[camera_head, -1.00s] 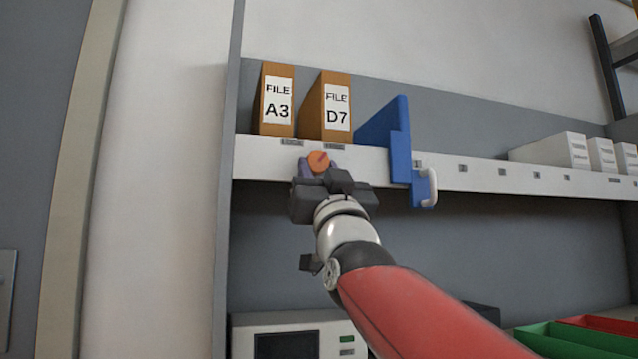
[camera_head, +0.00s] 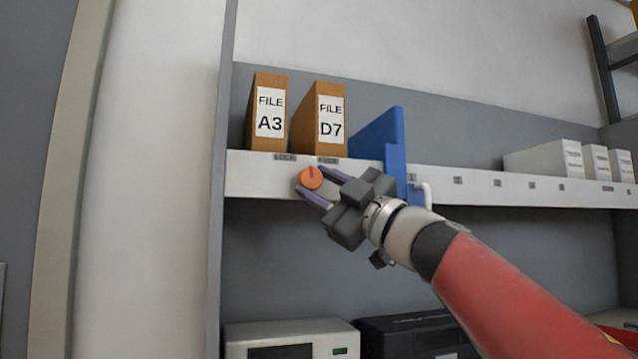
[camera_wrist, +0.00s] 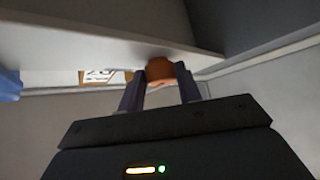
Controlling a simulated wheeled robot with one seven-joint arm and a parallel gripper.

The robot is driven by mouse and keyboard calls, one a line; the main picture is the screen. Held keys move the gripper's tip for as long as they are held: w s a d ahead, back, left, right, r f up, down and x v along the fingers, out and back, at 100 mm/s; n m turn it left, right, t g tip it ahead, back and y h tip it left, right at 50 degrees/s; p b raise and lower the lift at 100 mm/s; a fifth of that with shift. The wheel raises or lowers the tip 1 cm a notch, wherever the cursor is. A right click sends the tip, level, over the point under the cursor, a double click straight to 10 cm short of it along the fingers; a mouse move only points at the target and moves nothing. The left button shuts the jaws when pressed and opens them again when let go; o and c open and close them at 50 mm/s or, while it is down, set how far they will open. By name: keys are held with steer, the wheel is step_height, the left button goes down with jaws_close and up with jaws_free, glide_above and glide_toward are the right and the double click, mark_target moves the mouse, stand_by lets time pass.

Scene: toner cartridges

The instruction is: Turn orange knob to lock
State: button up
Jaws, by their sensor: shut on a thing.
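The orange knob (camera_head: 311,177) is on the front face of the white shelf edge, below the two file boxes. A dark red mark on it points close to straight up. My gripper (camera_head: 316,183) comes from the lower right, with one purple finger above right of the knob and one below it. Its fingers are shut on the knob. In the wrist view the knob (camera_wrist: 160,70) sits between the two fingertips (camera_wrist: 161,80). Two small labels are on the shelf edge above the knob, one at upper left (camera_head: 285,157) and one at upper right (camera_head: 328,161); their text is too small to read surely.
File boxes A3 (camera_head: 266,112) and D7 (camera_head: 319,119) stand on the shelf (camera_head: 480,184). White boxes (camera_head: 560,158) stand farther right. Machines (camera_head: 292,338) sit below.

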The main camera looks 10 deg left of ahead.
steer(key=n+g, duration=0.1)
steer(key=n, duration=0.1)
steer(key=n+g+h, duration=0.1)
steer(key=n+g, duration=0.1)
steer(key=shift+d+r, duration=0.15)
steer(key=shift+r, duration=0.25)
steer(key=shift+w+d+r+n+g+h, duration=0.15)
steer(key=shift+r+n+g+h, duration=0.15)
steer(key=shift+n+h, duration=0.4)
steer(key=shift+f+n, duration=0.1)
steer(key=shift+n, duration=0.3)
steer(key=o, duration=1)
steer(key=shift+f, duration=0.15)
